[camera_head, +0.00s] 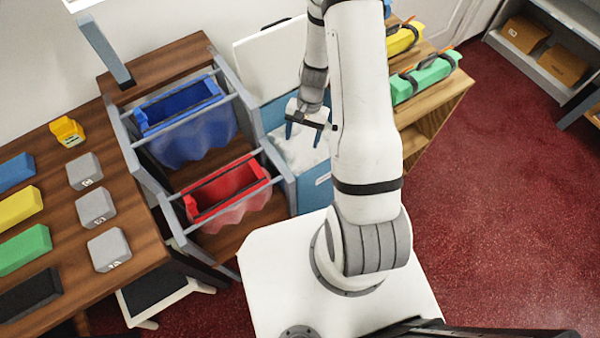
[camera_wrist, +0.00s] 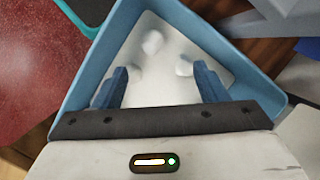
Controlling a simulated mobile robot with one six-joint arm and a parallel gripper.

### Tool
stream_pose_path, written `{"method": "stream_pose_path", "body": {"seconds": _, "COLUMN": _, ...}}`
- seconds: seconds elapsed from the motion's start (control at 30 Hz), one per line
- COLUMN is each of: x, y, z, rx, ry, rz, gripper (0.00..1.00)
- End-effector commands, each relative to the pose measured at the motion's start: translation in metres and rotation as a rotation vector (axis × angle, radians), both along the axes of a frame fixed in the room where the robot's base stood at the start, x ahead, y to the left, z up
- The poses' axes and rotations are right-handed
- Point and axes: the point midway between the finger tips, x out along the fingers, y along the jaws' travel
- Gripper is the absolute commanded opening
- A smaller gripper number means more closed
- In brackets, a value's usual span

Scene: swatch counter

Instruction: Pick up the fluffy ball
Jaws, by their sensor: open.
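Several small white lumps, which look like fluffy balls, lie on a white bed in a blue bin. In the wrist view one fluffy ball (camera_wrist: 153,42) is farthest ahead, a second (camera_wrist: 185,65) is at right, and a third (camera_wrist: 134,71) is at left, close to the left finger. My gripper (camera_wrist: 161,74) points down into the bin with its blue fingers apart and nothing visibly held between them. In the head view my gripper (camera_head: 304,136) is over the blue bin (camera_head: 312,190); the single balls cannot be told apart there.
The bin walls (camera_wrist: 85,75) surround the fingers closely. Left of the bin, a rack holds a blue bag (camera_head: 190,135) and a red bag (camera_head: 228,195). A wooden shelf (camera_head: 440,108) with yellow and green bundles is at right. Red carpet (camera_head: 510,200) lies clear beyond.

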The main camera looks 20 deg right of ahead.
Motion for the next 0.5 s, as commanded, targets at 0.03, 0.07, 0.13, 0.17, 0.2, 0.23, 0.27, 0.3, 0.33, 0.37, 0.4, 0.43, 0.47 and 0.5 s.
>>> {"method": "stream_pose_path", "body": {"seconds": 0.03, "x": -0.006, "y": -0.001, "z": -0.024, "rx": 0.002, "ry": 0.031, "rz": -0.024, "gripper": 0.66}}
{"method": "stream_pose_path", "body": {"seconds": 0.07, "x": -0.008, "y": -0.002, "z": -0.034, "rx": 0.003, "ry": 0.042, "rz": -0.035, "gripper": 0.66}}
{"method": "stream_pose_path", "body": {"seconds": 0.13, "x": -0.014, "y": -0.002, "z": -0.054, "rx": 0.002, "ry": 0.066, "rz": -0.06, "gripper": 0.66}}
{"method": "stream_pose_path", "body": {"seconds": 0.17, "x": -0.016, "y": -0.003, "z": -0.061, "rx": 0.003, "ry": 0.074, "rz": -0.068, "gripper": 0.66}}
{"method": "stream_pose_path", "body": {"seconds": 0.2, "x": -0.018, "y": -0.003, "z": -0.068, "rx": 0.001, "ry": 0.083, "rz": -0.078, "gripper": 0.66}}
{"method": "stream_pose_path", "body": {"seconds": 0.23, "x": -0.019, "y": -0.003, "z": -0.073, "rx": 0.001, "ry": 0.088, "rz": -0.084, "gripper": 0.66}}
{"method": "stream_pose_path", "body": {"seconds": 0.27, "x": -0.021, "y": -0.004, "z": -0.076, "rx": 0.0, "ry": 0.092, "rz": -0.089, "gripper": 0.66}}
{"method": "stream_pose_path", "body": {"seconds": 0.3, "x": -0.022, "y": -0.004, "z": -0.08, "rx": 0.0, "ry": 0.096, "rz": -0.093, "gripper": 0.66}}
{"method": "stream_pose_path", "body": {"seconds": 0.33, "x": -0.023, "y": -0.004, "z": -0.082, "rx": -0.001, "ry": 0.098, "rz": -0.096, "gripper": 0.66}}
{"method": "stream_pose_path", "body": {"seconds": 0.37, "x": -0.023, "y": -0.003, "z": -0.084, "rx": 0.0, "ry": 0.1, "rz": -0.097, "gripper": 0.66}}
{"method": "stream_pose_path", "body": {"seconds": 0.4, "x": -0.025, "y": -0.003, "z": -0.088, "rx": 0.0, "ry": 0.103, "rz": -0.099, "gripper": 0.66}}
{"method": "stream_pose_path", "body": {"seconds": 0.43, "x": -0.026, "y": -0.002, "z": -0.09, "rx": 0.0, "ry": 0.104, "rz": -0.1, "gripper": 0.66}}
{"method": "stream_pose_path", "body": {"seconds": 0.47, "x": -0.026, "y": -0.001, "z": -0.093, "rx": 0.0, "ry": 0.104, "rz": -0.1, "gripper": 0.66}}
{"method": "stream_pose_path", "body": {"seconds": 0.5, "x": -0.027, "y": 0.0, "z": -0.097, "rx": 0.0, "ry": 0.103, "rz": -0.099, "gripper": 0.66}}
